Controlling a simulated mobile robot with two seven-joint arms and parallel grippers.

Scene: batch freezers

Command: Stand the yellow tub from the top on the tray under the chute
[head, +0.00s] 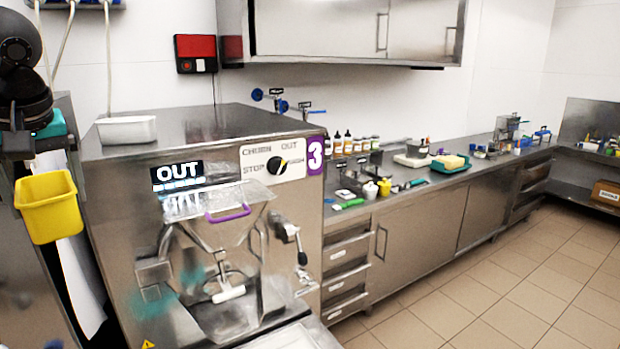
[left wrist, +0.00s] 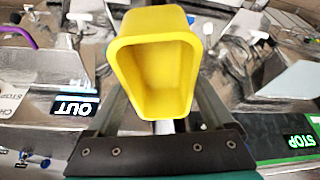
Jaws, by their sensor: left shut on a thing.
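The yellow tub (head: 47,207) hangs in the air at the left of the head view, in front of and left of the freezer marked 3. My left gripper (head: 22,150) is shut on it from above. In the left wrist view the tub (left wrist: 155,70) is between the fingers (left wrist: 165,118), its open mouth facing the camera. The tray (head: 287,337) shows partly at the bottom edge of the head view, below the chute area (head: 228,285) of freezer 3, apart from the tub. My right gripper is not in view.
A white tub (head: 127,130) stands on top of freezer 3 (head: 200,125). A lever (head: 292,235) and a white-tipped handle (head: 229,293) stick out from its front. A counter (head: 420,190) with bottles and small items runs along the back wall. The tiled floor (head: 480,285) at right is clear.

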